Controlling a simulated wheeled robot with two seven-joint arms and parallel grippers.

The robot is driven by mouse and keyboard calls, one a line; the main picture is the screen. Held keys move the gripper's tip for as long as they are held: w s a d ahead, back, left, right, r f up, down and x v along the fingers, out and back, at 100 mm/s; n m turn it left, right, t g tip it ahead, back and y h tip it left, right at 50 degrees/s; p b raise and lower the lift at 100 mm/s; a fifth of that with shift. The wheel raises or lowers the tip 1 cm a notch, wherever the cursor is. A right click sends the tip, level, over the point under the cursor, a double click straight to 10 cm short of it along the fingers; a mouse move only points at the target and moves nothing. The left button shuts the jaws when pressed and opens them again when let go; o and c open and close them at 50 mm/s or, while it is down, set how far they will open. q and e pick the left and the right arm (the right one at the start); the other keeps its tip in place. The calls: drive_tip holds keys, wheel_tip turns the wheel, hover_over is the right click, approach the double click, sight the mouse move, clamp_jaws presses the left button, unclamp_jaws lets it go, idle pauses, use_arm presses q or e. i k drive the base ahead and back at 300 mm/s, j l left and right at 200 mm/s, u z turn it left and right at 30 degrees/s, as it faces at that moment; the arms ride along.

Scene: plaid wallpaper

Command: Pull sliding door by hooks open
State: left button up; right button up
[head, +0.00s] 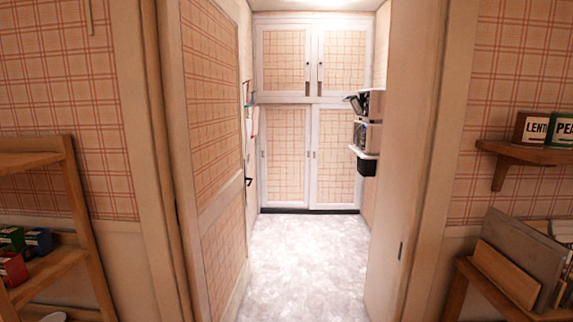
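Neither of my grippers is in view. Through an open doorway, a tall white-framed cupboard with plaid panels stands at the far end of a narrow room. Its lower left door (286,157) and lower right door (336,157) look shut, with small narrow pulls at their edges. Its upper left door (284,60) and upper right door (343,60) are shut, with dark handles near the middle. Coloured items (249,105) hang on the left wall beside the cupboard; any hooks there are too small to make out. I cannot tell for certain which door slides.
A plaid-panelled door (208,130) stands open inward on the left, with a dark handle (248,181). Wall-mounted appliances (368,120) jut out on the right. Shelves flank the doorway: left shelf (45,270), right shelf (510,150). The pale floor (305,265) between is clear.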

sight(285, 129)
drive_tip(key=i+z, duration=0.15)
drive_tip(key=i, duration=1.95)
